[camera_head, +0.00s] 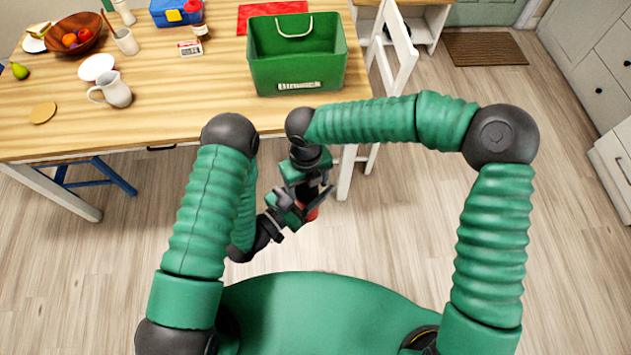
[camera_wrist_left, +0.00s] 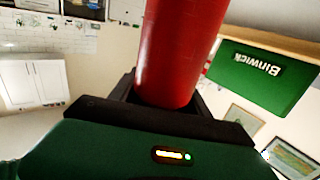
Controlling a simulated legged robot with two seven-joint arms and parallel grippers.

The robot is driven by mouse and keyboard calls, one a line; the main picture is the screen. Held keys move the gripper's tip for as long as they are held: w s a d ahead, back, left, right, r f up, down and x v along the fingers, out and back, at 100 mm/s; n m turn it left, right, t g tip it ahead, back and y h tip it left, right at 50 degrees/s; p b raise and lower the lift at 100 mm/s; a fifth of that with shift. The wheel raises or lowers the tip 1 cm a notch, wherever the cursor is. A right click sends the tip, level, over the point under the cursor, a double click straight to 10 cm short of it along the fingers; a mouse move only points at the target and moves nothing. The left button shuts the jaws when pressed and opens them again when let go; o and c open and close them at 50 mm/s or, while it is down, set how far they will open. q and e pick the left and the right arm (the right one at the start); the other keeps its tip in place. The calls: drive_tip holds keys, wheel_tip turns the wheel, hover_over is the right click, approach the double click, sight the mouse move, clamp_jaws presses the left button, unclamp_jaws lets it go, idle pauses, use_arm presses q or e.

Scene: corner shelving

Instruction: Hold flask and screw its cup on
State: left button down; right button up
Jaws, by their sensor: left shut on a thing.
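A red flask (camera_wrist_left: 180,50) stands between the fingers of my left gripper (camera_wrist_left: 165,100) in the left wrist view, and the gripper is shut on it. Its upper end runs out of the top of that view. In the head view a small red part of the flask (camera_head: 313,214) shows beside my left gripper (camera_head: 298,208), in front of the table. My right gripper (camera_head: 317,188) points down just above the flask, close to the left one. Its fingers are partly hidden and I cannot tell whether they are open. I cannot make out the cup.
A wooden table (camera_head: 190,100) lies ahead. It carries a green crate (camera_head: 298,75), a white jug (camera_head: 114,90), a fruit bowl (camera_head: 75,37), a blue box (camera_head: 172,12) and a red mat (camera_head: 262,12). A white chair (camera_head: 398,50) stands at its right. The floor on the right is clear.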

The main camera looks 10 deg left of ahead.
drive_tip(key=shift+s+a+r, duration=0.1)
drive_tip(key=shift+r, duration=2.25)
drive_tip(key=o, duration=0.4)
drive_tip(key=shift+o, duration=0.7)
drive_tip(key=shift+a+f, duration=0.1)
wheel_tip(320, 180, up, 12)
drive_tip(key=shift+w+d, duration=0.2)
